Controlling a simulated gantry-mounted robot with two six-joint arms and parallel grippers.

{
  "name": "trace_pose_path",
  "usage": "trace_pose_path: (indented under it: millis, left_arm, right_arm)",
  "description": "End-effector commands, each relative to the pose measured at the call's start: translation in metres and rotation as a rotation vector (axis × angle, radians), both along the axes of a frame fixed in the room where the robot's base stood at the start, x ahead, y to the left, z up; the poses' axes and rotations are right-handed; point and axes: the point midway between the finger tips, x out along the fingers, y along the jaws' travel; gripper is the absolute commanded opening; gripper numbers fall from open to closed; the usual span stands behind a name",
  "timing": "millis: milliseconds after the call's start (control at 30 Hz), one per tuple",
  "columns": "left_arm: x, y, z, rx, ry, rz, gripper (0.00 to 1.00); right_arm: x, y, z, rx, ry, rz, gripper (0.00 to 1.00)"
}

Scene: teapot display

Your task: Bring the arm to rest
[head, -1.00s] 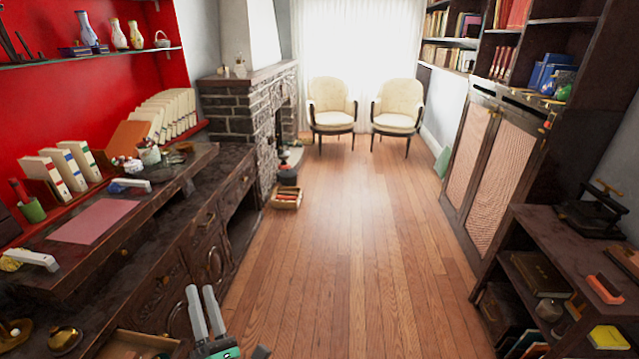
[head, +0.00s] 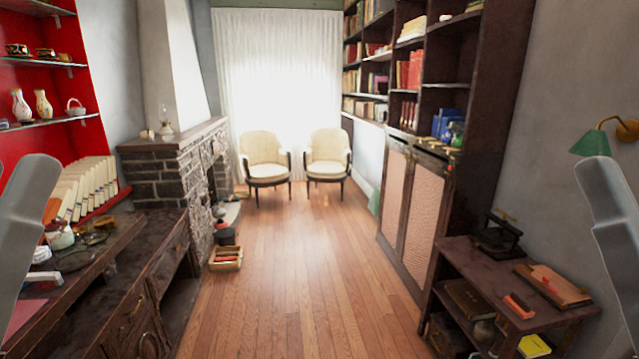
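A grey, blunt-ended part of my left arm (head: 28,225) stands upright at the left edge of the head view, in front of the desk and the red wall. A matching grey part of my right arm (head: 612,235) stands at the right edge, in front of the grey wall. Both look like single gripper fingers close to the camera, but only one piece of each shows. The rest is cut off by the frame, so I cannot see whether either gripper is open or shut. Nothing held is visible.
A dark desk (head: 150,262) lines the left side, with a brick fireplace (head: 158,170) beyond it. A low dark shelf unit (head: 470,262) and a tall bookcase (head: 470,120) stand right. Bare wooden floor (head: 305,265) runs between them towards two cream chairs (head: 262,155).

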Motion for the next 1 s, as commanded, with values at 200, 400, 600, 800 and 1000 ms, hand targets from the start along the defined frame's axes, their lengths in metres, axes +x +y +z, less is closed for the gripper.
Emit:
trace_pose_path:
  millis: [200, 400, 600, 800, 1000]
  left_arm:
    - [0.001, 0.000, 0.114, -0.001, 0.001, -0.004, 0.42]
    - [0.001, -0.001, 0.215, -0.003, 0.001, -0.006, 0.42]
    - [0.002, -0.001, 0.309, -0.002, 0.002, -0.007, 0.42]
    - [0.002, -0.001, 0.352, -0.002, 0.002, -0.007, 0.42]
    - [0.002, -0.001, 0.350, -0.002, 0.002, -0.007, 0.42]
  right_arm:
    - [-0.001, 0.000, 0.115, 0.000, -0.003, 0.000, 0.50]
    - [0.000, 0.000, 0.217, 0.000, -0.003, 0.000, 0.50]
    - [0.000, 0.000, 0.310, 0.000, -0.003, 0.000, 0.50]
    - [0.000, 0.000, 0.353, 0.000, -0.002, 0.000, 0.50]
    - [0.000, 0.000, 0.352, 0.000, -0.002, 0.000, 0.50]
